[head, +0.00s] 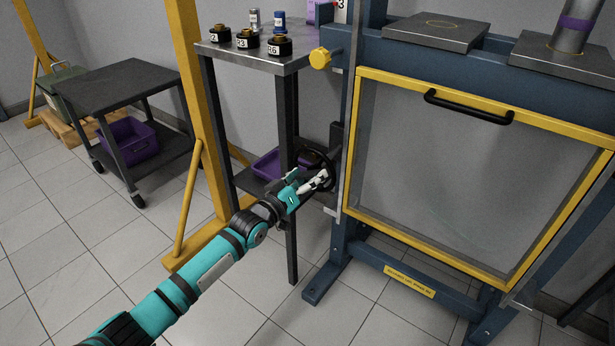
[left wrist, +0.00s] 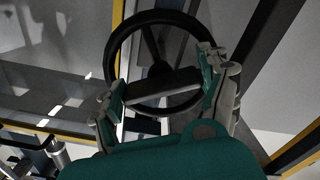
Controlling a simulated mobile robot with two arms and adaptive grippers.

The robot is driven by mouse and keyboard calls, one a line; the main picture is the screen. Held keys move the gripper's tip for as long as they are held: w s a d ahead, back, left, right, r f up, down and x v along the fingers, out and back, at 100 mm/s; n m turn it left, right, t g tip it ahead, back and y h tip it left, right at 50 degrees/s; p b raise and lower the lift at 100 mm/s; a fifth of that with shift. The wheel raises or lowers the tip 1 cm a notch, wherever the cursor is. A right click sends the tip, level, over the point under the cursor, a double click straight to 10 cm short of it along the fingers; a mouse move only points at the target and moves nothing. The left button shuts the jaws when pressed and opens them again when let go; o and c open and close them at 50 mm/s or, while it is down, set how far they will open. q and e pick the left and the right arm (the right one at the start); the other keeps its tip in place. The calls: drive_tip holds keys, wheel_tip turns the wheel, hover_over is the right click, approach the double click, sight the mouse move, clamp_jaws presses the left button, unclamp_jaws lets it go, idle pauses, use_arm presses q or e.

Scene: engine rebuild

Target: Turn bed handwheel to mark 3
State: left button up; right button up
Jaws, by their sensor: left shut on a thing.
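The bed handwheel (head: 314,157) is a black spoked wheel on the left side of the blue press frame. It also shows close up in the left wrist view (left wrist: 155,16), with its rim, hub and spokes facing the camera. My left gripper (head: 322,180) reaches the wheel from the front left. In the left wrist view its two fingers (left wrist: 163,98) lie at the lower left and right of the wheel, closed on it. The fingers and palm hide part of the lower rim. I cannot make out a mark or pointer at the wheel. My right gripper is not in view.
The press frame (head: 460,60) has a yellow-edged clear guard (head: 440,160) with a black handle, right of the wheel. A metal-topped stand (head: 275,62) with labelled black parts stands left of it. A yellow post (head: 190,90) and dark cart (head: 110,85) are further left.

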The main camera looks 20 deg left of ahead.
use_arm(q)
drive_tip(key=shift+w+r, duration=0.15)
drive_tip(key=shift+r, duration=0.25)
drive_tip(key=o, duration=1.2)
drive_tip(key=shift+w+d+f, duration=0.1)
drive_tip(key=shift+c, duration=0.2)
drive_tip(key=shift+f, duration=0.15)
drive_tip(key=shift+f, duration=0.1)
drive_tip(key=v, duration=1.2)
